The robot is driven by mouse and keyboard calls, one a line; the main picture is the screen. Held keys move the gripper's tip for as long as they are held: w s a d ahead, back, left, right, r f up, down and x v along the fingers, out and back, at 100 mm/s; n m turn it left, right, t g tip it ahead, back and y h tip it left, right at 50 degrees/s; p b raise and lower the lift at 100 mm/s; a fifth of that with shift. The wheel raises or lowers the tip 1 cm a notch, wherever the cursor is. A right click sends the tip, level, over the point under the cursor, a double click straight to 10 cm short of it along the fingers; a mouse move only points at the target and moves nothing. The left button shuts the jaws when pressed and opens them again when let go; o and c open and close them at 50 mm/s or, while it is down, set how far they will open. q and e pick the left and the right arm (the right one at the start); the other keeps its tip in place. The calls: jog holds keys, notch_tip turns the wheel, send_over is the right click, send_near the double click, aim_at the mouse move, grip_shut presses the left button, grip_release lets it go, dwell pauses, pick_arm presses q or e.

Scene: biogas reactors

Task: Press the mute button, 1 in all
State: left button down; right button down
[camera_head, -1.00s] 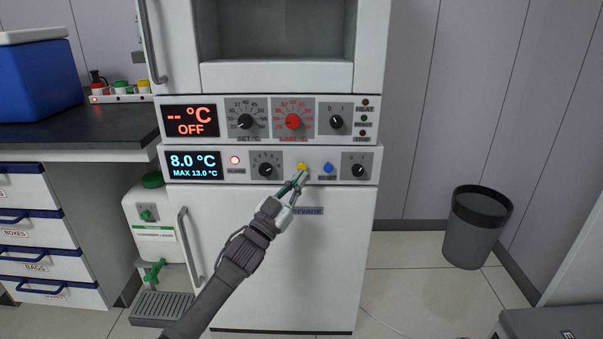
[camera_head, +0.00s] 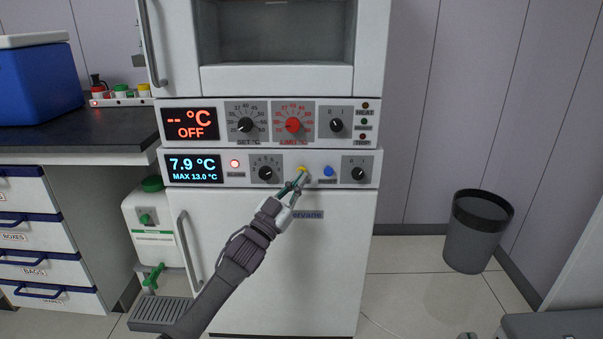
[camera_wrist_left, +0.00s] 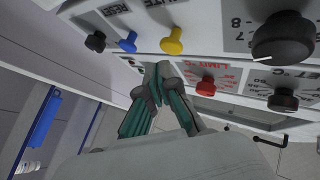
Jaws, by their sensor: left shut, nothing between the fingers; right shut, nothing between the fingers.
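The yellow mute button (camera_head: 301,169) is on the lower control panel (camera_head: 210,183) of the white cabinet, between a black dial and a blue button. It also shows in the left wrist view (camera_wrist_left: 172,42), with "MUTE" lettering beside it. My left gripper (camera_head: 298,180) is shut and empty. Its fingertips are just below and in front of the yellow button in the head view. In the left wrist view the fingertips (camera_wrist_left: 160,70) are close to the button; I cannot tell whether they touch it. The red alarm light (camera_head: 235,163) is lit. My right gripper is not clearly visible.
The blue reset button (camera_head: 328,171) is close on the right of the yellow one, and a black dial (camera_head: 265,173) on the left. The upper panel has a red limit knob (camera_head: 293,125). A grey bin (camera_head: 478,230) stands by the right wall.

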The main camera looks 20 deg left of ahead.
pick_arm(q)
jog(key=shift+w, duration=0.15)
dwell(0.7)
jog(key=shift+w+a, duration=0.15)
jog(key=shift+w, duration=0.1)
pick_arm(e)
jog(key=shift+r, duration=0.3)
